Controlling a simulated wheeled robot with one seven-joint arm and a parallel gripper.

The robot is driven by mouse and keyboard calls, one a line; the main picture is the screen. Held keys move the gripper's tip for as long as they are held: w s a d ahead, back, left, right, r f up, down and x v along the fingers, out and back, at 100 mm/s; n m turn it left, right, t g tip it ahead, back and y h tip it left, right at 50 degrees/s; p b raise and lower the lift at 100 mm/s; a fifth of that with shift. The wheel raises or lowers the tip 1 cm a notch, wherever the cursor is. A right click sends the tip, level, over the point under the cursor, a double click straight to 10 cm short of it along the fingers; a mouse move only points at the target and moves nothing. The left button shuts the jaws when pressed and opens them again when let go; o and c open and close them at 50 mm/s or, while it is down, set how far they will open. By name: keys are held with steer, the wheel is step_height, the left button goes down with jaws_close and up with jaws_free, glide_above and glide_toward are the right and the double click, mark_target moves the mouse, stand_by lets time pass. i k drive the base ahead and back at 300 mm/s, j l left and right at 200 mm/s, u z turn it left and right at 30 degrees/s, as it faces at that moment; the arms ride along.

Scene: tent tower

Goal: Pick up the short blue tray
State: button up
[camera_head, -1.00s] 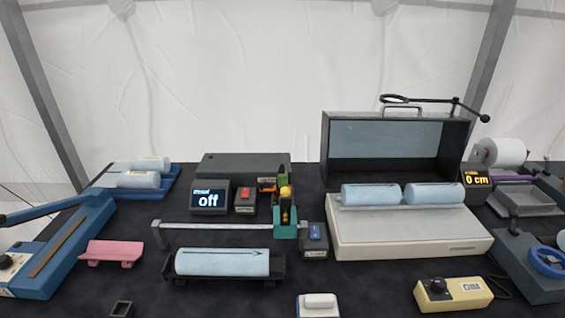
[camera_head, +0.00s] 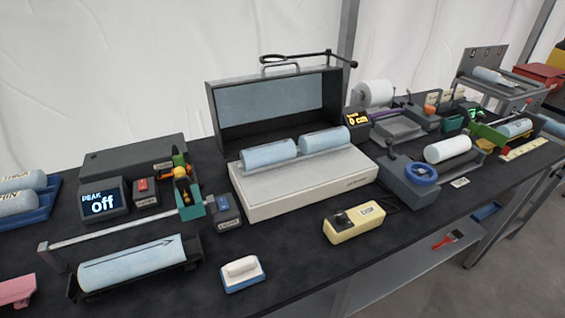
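A blue tray (camera_head: 46,208) is at the left edge of the head view, cut off by the frame, with two pale blue rolls on it. Another small blue thing (camera_head: 487,211), perhaps a tray, lies on the grey lower shelf at right, partly under the table edge. I cannot tell from this view which of these is the short one. My gripper is not in view.
The dark table (camera_head: 290,270) carries a black box machine (camera_head: 225,100) with a white base, a cream control box (camera_head: 353,222), a blue handwheel device (camera_head: 422,174) and a white roll (camera_head: 447,149). A red-handled brush (camera_head: 447,239) lies on the lower shelf (camera_head: 410,270). Open floor shows at right.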

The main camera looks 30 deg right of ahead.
mark_target(486, 212)
steer(key=z, duration=2)
steer(key=i+l+z, duration=0.35)
steer(key=i, duration=0.25)
steer(key=i+l+z, duration=0.3)
steer(key=i, duration=0.3)
steer(key=i+z, duration=0.35)
steer(key=i, duration=0.3)
steer(key=i+l+u, duration=0.1)
steer(key=i+u, duration=0.25)
steer(key=i, duration=0.25)
steer(key=i+l+u, duration=0.3)
steer(key=i, duration=0.3)
steer(key=i+l+u, duration=0.1)
steer(key=u, duration=0.3)
steer(key=i+l+u, duration=0.15)
steer(key=u, duration=0.25)
steer(key=i+l+u, duration=0.25)
steer(key=u, duration=0.15)
steer(key=i+l+u, duration=0.1)
steer(key=l+u, duration=0.15)
steer(key=u, duration=0.15)
steer(key=l+u, duration=0.25)
steer(key=u, duration=0.15)
steer(key=l+u, duration=0.4)
steer(key=l, duration=0.15)
steer(key=l+u, duration=0.4)
steer(key=l, duration=0.15)
